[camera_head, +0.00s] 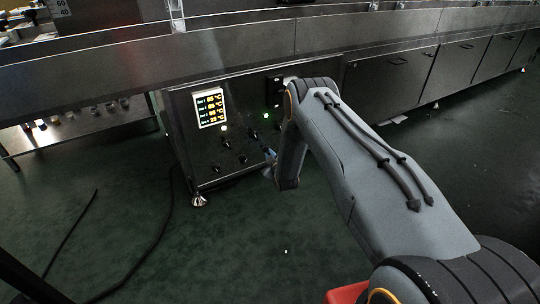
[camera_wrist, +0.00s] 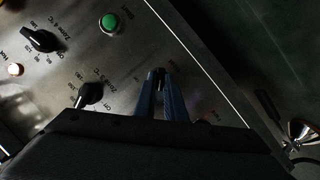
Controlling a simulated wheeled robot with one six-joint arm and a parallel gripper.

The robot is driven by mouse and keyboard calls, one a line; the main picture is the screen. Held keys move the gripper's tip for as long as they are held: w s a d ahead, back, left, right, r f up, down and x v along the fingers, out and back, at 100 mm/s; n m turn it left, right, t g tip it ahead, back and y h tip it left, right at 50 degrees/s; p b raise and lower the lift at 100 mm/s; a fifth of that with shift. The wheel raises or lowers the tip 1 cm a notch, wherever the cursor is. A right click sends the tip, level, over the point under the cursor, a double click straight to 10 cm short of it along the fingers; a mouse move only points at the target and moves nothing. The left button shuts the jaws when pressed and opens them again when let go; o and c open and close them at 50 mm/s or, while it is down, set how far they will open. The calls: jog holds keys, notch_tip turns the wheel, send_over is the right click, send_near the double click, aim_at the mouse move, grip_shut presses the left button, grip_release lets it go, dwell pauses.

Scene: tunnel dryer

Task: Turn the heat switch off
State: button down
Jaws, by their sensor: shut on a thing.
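The steel control panel (camera_head: 205,165) stands on the front of the dryer in the head view. In the wrist view the two blue fingers of my gripper (camera_wrist: 161,82) are closed around a small black knob (camera_wrist: 160,73) on this panel. The knob's label is mostly hidden by the fingers and too dim to read. In the head view my gripper (camera_head: 270,155) reaches the right part of the panel, partly hidden behind my arm.
Black zone knobs (camera_wrist: 40,39) and (camera_wrist: 91,93) sit left of my fingers, near a green Start button (camera_wrist: 110,24) and a lit Hot lamp (camera_wrist: 15,70). A lit display (camera_head: 209,108) shows zone temperatures. A dark cable (camera_head: 165,215) lies on the open green floor.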

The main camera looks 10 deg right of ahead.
jog(key=c, duration=1.8)
grip_release()
jog(key=shift+w+a+r, duration=0.2)
jog(key=shift+w+a, duration=0.1)
jog(key=shift+d, duration=0.1)
jog(key=shift+w+d+r, duration=0.1)
jog(key=shift+d+r, duration=0.05)
jog(key=shift+d, duration=0.15)
jog(key=shift+a+f, duration=0.1)
jog(key=shift+f, duration=0.1)
jog(key=shift+s, duration=0.2)
jog(key=p+v, duration=0.1)
jog(key=v, duration=0.3)
jog(key=p+v, duration=0.2)
jog(key=v, duration=0.1)
jog(key=shift+s+r, duration=0.1)
jog(key=shift+s, duration=0.25)
jog(key=shift+a, duration=0.1)
